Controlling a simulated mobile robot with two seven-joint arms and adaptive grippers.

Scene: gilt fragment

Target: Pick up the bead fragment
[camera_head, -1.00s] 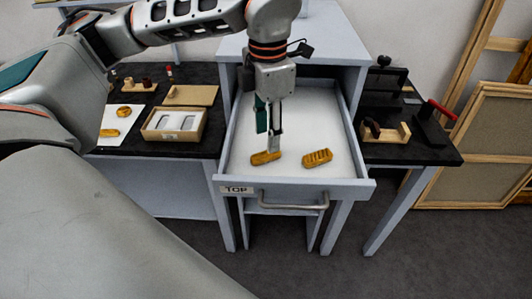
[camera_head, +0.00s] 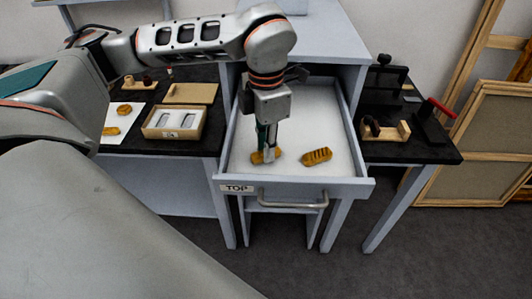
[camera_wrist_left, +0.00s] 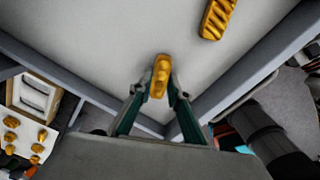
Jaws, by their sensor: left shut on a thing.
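The bead fragment (camera_head: 256,157), a small gold piece with rounded lumps, is at the front left of the open drawer's white floor. My left gripper (camera_head: 266,156) points down over it and is shut on it, hiding part of it in the head view. In the left wrist view, the bead fragment (camera_wrist_left: 160,78) sits between the two fingertips of the left gripper (camera_wrist_left: 161,92). I cannot tell any gap between it and the drawer floor. My right gripper is not in view.
A second gold fragment (camera_head: 316,156) with cross ridges lies to the right in the drawer (camera_head: 292,189), marked TOP. A box with two pale recesses (camera_head: 173,134) stands on the left dark table. Wooden holders (camera_head: 390,131) are on the right table. Drawer walls surround the gripper.

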